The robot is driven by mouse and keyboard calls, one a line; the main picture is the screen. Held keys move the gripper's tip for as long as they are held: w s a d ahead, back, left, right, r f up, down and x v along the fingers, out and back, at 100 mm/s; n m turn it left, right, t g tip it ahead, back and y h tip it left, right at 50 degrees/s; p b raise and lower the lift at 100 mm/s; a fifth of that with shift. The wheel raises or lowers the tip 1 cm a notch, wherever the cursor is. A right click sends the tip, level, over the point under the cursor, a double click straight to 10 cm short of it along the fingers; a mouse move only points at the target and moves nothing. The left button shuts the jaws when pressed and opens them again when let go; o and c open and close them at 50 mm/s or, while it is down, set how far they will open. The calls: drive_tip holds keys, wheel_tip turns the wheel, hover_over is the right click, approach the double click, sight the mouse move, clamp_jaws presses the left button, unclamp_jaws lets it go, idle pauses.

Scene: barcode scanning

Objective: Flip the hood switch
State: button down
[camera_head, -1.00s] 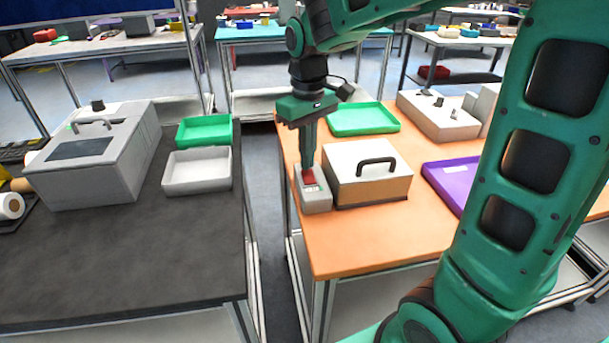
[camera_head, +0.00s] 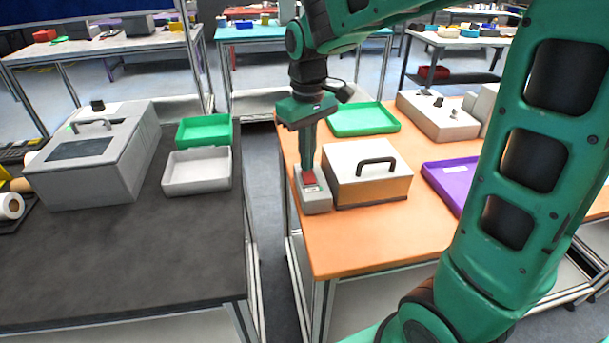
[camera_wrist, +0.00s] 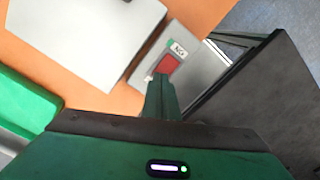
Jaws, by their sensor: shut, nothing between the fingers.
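The hood switch is a small grey box (camera_head: 316,201) with a red rocker (camera_head: 309,178) on its top, at the left edge of the orange table. In the wrist view the red rocker (camera_wrist: 169,65) shows beside a small white label. My gripper (camera_head: 309,171) is shut and empty, pointing down with its tips at the red rocker. In the wrist view its closed fingers (camera_wrist: 160,84) end at the rocker's near edge. The tips hide part of the rocker, and I cannot tell whether they touch it.
A white and orange box with a black handle (camera_head: 367,172) stands right beside the switch. A green tray (camera_head: 363,119) lies behind it and a purple tray (camera_head: 452,178) to the right. A gap separates the orange table (camera_head: 350,245) from the dark table (camera_head: 120,255).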

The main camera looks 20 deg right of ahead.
drive_tip(key=shift+f, duration=0.5)
drive_tip(key=shift+r, duration=0.1)
wheel_tip(320, 180, up, 7)
idle(1.1)
idle(0.4)
